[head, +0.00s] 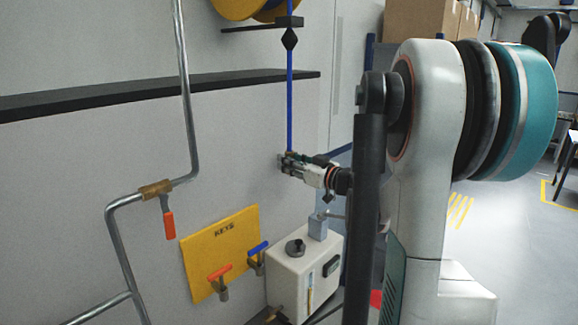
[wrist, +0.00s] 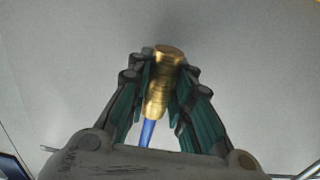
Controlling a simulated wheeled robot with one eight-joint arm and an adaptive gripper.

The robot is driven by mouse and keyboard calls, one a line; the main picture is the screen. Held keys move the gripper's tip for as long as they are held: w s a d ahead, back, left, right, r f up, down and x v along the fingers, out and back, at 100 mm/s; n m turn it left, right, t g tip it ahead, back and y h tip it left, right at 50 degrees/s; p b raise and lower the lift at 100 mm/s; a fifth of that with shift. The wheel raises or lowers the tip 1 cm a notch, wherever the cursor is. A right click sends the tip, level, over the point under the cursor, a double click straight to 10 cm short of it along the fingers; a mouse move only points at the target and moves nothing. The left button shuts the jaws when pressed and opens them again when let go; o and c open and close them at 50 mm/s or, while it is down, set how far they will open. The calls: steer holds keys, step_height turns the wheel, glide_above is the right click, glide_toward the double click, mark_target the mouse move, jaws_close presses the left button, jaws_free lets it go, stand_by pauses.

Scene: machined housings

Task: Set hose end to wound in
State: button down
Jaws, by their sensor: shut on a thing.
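A blue hose (head: 290,95) hangs straight down from a yellow reel (head: 240,8) at the top of the head view, passing a black diamond-shaped piece (head: 289,39) below a dark bracket. My gripper (head: 284,163) is at the hose's lower end, in front of the grey wall. In the wrist view my gripper (wrist: 163,85) is shut on the brass hose end (wrist: 163,75), which lies between its fingers. A short stretch of blue hose (wrist: 147,132) shows below the brass. In the head view the hose end is mostly hidden by the fingers.
A dark shelf (head: 150,88) runs along the wall to the left. Metal pipes with a red-handled valve (head: 168,225) stand left. Below are a yellow KEYS board (head: 222,250), red and blue valve handles, and a white tank (head: 300,275). Cardboard boxes (head: 425,20) stand behind my arm.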

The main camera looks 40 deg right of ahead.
steer(key=shift+r, duration=0.2)
steer(key=c, duration=1.8)
jaws_free()
steer(key=shift+c, duration=0.2)
steer(key=o, duration=0.4)
steer(key=shift+s, duration=0.1)
steer(key=s, duration=0.8)
steer(key=s+d, duration=0.1)
steer(key=s, duration=0.2)
steer(key=shift+s, duration=0.4)
